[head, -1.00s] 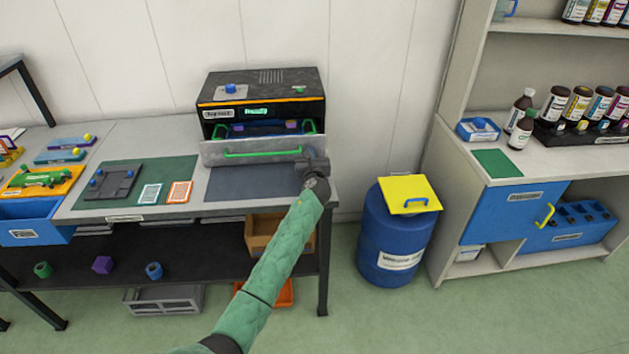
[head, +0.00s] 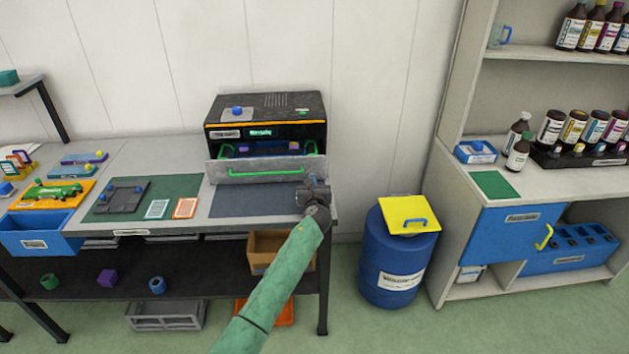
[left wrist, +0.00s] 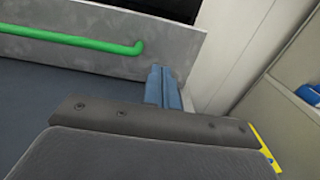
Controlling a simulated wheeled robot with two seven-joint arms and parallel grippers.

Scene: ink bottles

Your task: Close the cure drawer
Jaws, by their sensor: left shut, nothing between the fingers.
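The cure drawer's grey front (head: 216,170) stands out from the dark cure unit (head: 262,108), so the drawer is partly open. Its green handle (head: 265,173) runs across the front, and purple and blue items show inside. My left gripper (head: 312,187) is shut and empty at the right end of the drawer front. In the left wrist view, the blue-grey fingertips (left wrist: 165,85) are by the lower right part of the drawer front (left wrist: 182,42), right of the handle (left wrist: 90,40). I cannot tell whether they touch it. My right gripper is not in view.
A dark mat (head: 255,202) lies on the bench below the drawer. A green mat with a dark fixture (head: 124,197) and two cards is to the left. A blue barrel (head: 395,262) with a yellow lid stands right of the bench, before a shelf unit with bottles.

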